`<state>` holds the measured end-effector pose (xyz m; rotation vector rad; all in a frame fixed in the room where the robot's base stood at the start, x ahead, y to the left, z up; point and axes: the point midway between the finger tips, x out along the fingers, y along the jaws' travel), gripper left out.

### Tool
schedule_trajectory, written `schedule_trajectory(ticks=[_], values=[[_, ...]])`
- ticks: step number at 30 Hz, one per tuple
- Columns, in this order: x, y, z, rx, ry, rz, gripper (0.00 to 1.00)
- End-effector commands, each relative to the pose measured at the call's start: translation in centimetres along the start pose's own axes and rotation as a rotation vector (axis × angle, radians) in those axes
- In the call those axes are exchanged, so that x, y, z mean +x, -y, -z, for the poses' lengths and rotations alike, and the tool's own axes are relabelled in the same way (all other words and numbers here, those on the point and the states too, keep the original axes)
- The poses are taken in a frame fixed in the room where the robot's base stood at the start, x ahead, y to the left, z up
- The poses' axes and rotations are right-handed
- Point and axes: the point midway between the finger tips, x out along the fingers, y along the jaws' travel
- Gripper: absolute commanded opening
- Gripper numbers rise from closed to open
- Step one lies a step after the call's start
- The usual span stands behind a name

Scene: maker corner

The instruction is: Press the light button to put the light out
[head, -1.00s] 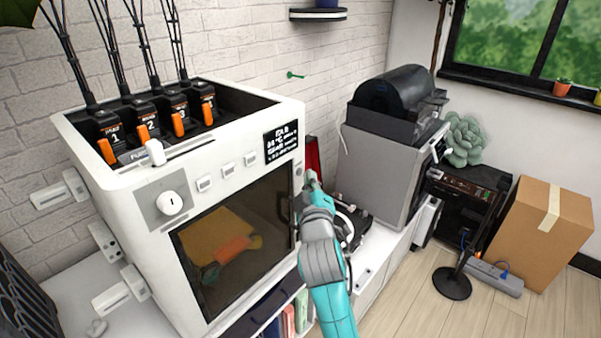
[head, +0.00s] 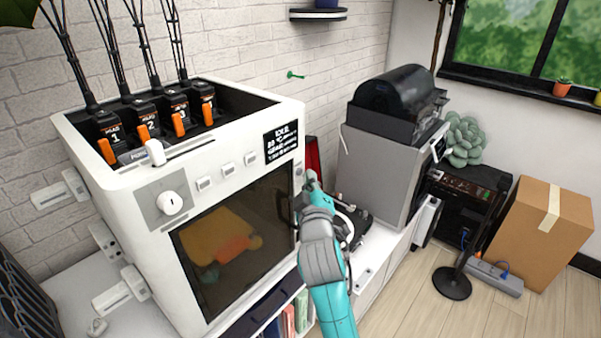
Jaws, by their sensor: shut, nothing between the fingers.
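The white printer-like machine (head: 130,185) stands at the left with a dark window (head: 235,250) in its front; orange shapes show dimly behind it. Three small buttons (head: 228,169) sit in a row above the window, beside a round white knob (head: 171,203) and a black display (head: 281,142) with white text. I cannot read which button is for the light. A small round part (head: 299,170) is at the front's right edge. My gripper (head: 311,177) is shut and empty, close beside this part; I cannot tell whether it touches.
Four-slot-like orange-tabbed units (head: 180,122) sit on the machine's top. A grey machine with a black lid (head: 395,95) stands behind on the white counter. A cardboard box (head: 545,230) and a black stand (head: 452,282) are on the floor at the right.

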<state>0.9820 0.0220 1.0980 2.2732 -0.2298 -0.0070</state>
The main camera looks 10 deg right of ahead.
Motion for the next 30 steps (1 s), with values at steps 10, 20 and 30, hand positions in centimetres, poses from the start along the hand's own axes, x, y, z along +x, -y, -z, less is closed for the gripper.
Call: schedule_trajectory(ticks=[10,20,30], values=[[0.01,0.01,0.01,0.0,0.0,0.0,0.0],[0.59,0.44,0.48,0.0,0.0,0.001,0.0],[0.63,0.45,0.49,0.0,0.0,0.0,0.0]])
